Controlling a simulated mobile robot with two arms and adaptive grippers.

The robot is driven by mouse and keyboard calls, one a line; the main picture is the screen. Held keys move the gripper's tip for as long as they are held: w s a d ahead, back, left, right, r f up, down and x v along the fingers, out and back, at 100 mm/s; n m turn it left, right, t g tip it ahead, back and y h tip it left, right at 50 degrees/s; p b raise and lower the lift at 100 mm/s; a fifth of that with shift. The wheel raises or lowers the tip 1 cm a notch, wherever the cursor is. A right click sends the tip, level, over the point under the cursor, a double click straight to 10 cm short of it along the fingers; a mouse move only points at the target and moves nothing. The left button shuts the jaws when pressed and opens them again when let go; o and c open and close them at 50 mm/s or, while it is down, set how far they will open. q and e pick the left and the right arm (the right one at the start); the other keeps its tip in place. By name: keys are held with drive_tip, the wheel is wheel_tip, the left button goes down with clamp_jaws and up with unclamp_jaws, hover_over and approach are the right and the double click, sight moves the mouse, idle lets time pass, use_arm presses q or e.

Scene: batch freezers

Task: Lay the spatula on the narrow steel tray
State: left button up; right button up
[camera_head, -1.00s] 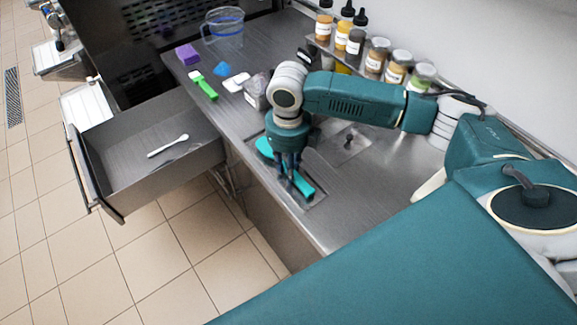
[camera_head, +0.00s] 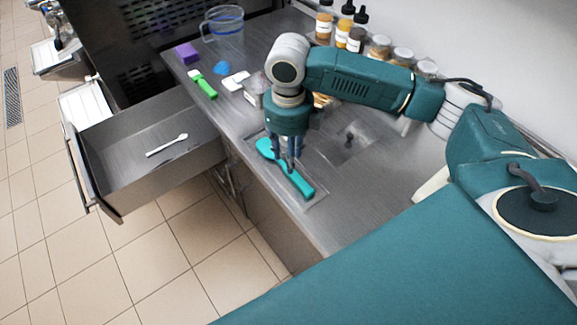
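The teal spatula (camera_head: 301,183) lies flat on the narrow steel tray (camera_head: 319,199), which is set on the steel counter. Its rounded head points to the far left and its handle to the near right. My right gripper (camera_head: 287,165) is above the middle of the spatula, fingers pointing down and apart, with nothing visibly held. The fingers hide part of the spatula's neck. My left gripper is not in view.
A green-handled brush (camera_head: 206,88), a purple block (camera_head: 187,53), a blue piece (camera_head: 222,68) and a clear jug (camera_head: 224,27) stand farther back. Jars (camera_head: 378,47) line the wall. An open drawer (camera_head: 120,160) with a white spoon (camera_head: 167,145) juts out at left.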

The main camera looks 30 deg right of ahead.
wheel_tip(320, 180, up, 7)
drive_tip(key=b, duration=0.1)
drive_tip(key=shift+f, duration=0.2)
drive_tip(key=shift+s+a+f, duration=0.1)
idle(0.4)
